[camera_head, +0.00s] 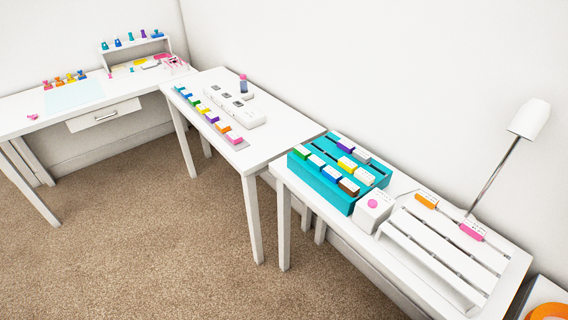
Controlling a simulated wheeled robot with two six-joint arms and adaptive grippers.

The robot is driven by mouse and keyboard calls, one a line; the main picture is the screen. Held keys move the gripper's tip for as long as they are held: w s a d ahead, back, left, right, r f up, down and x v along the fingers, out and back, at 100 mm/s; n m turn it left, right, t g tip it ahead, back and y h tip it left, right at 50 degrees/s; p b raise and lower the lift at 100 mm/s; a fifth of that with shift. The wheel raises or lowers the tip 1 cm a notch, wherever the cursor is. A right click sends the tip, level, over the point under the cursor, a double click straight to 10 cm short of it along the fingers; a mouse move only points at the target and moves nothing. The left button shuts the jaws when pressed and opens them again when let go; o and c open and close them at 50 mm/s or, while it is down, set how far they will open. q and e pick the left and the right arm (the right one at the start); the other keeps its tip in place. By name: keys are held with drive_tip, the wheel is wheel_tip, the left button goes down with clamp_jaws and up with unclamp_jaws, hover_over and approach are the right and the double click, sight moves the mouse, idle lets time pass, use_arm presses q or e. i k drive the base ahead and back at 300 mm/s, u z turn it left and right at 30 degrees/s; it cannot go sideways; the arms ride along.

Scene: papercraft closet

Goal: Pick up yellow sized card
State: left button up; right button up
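A card with a yellow end and a white end (347,164) sits in the back part of the teal slotted rack (338,202) on the right table. A purple-ended card (345,148) sits behind it. Green (303,151), blue (331,172) and brown (349,187) ended cards sit in front of it. The print on the cards is too small to read. Neither of my grippers is in view.
A white box with a pink dot (373,210) stands beside the teal rack. A lamp (530,119) stands behind. The carpet (160,240) in front is clear.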

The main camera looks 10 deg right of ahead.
sight(348, 165)
drive_tip(key=u, duration=0.75)
drive_tip(key=i, duration=0.8)
drive_tip(key=z, duration=0.95)
